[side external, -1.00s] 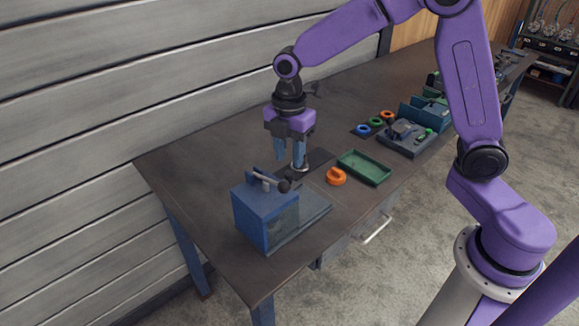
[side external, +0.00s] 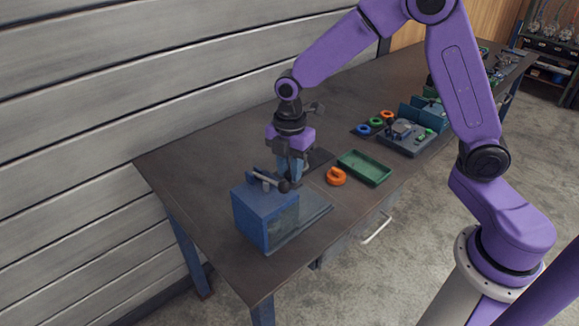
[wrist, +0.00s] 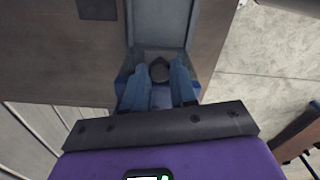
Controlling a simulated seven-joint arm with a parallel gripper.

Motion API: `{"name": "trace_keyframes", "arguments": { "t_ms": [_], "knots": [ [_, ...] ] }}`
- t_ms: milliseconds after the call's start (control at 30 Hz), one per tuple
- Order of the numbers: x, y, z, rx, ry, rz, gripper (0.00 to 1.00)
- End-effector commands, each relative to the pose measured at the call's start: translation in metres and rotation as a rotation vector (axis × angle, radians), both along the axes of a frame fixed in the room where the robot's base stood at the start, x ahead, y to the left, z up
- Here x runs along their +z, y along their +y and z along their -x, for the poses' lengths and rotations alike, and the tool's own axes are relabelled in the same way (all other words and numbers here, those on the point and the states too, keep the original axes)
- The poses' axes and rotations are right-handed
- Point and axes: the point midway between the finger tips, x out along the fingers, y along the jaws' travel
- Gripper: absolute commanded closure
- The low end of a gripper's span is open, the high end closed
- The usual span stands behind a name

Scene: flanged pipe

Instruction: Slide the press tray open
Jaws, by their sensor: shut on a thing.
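The blue press (side external: 262,222) is a box at the near left of the bench. A lever on top ends in a dark round knob (side external: 285,186). A flat grey tray or bed (side external: 314,211) extends from the press front; I cannot tell which. It also shows at the top of the wrist view (wrist: 158,22). My gripper (side external: 289,178) is low beside the press, pointing down. In the wrist view its two blue fingers (wrist: 160,72) are on either side of the dark knob (wrist: 159,67), shut on it. The fingertips' contact is partly hidden.
An orange ring (side external: 336,176) and a green bin (side external: 364,167) lie to the right. A dark mat (side external: 320,158) lies behind my gripper. A grey fixture (side external: 405,138) and coloured rings (side external: 376,122) are farther back. The bench left of the press is clear.

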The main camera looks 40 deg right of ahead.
Motion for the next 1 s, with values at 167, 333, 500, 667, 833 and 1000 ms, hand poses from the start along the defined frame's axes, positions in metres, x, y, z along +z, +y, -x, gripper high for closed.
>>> {"name": "trace_keyframes", "arguments": {
  "t_ms": [167,333,500,667,833,1000],
  "knots": [
    [0.001,-0.036,-0.001,-0.009,0.002,0.001,1.00],
    [0.001,-0.080,-0.001,-0.009,0.000,0.001,1.00],
    [0.001,-0.105,-0.001,-0.004,-0.001,0.001,1.00],
    [0.001,-0.108,-0.001,0.000,-0.002,-0.001,1.00],
    [0.001,-0.108,-0.001,0.000,-0.002,-0.001,1.00],
    [0.001,-0.108,-0.001,0.000,-0.001,0.000,0.63]
  ]
}}
